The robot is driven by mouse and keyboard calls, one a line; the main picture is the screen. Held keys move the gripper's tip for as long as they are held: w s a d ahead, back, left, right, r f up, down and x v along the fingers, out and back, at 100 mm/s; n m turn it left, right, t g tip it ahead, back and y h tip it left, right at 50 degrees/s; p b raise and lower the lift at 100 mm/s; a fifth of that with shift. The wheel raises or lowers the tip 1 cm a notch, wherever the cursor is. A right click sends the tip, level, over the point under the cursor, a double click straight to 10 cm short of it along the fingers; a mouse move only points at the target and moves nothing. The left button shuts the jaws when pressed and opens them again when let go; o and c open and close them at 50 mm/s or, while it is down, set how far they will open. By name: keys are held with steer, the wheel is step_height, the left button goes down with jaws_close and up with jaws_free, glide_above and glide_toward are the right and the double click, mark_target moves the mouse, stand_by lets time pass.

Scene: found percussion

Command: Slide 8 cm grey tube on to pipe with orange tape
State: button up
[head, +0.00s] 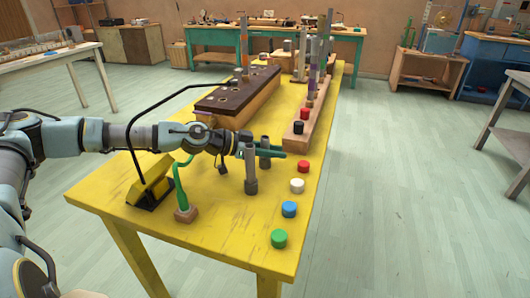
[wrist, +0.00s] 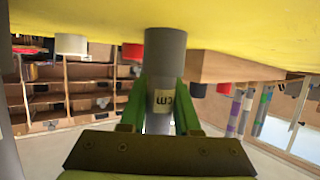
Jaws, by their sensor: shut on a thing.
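My gripper (head: 279,152) is shut on a grey tube (head: 265,143) near the front middle of the yellow table. In the wrist view the tube (wrist: 164,62) is between the green fingers (wrist: 160,115), with a pale label showing "cm"; the number is not readable. It is upright; whether it touches the table is unclear. Another grey tube (head: 251,165) stands upright in front of it. A tall pipe (head: 244,45) with what looks like an orange band rises by the dark-topped box at the back; the band is too small to be sure of.
A wooden block (head: 302,128) with upright banded pipes (head: 313,60) stands along the right edge. Green (head: 279,238), blue (head: 289,209) and white (head: 297,185) caps lie in front. A yellow-and-black stand (head: 151,183) and a green tube on a base (head: 183,200) stand at left.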

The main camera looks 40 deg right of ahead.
jaws_close()
steer(key=shift+r, duration=0.15)
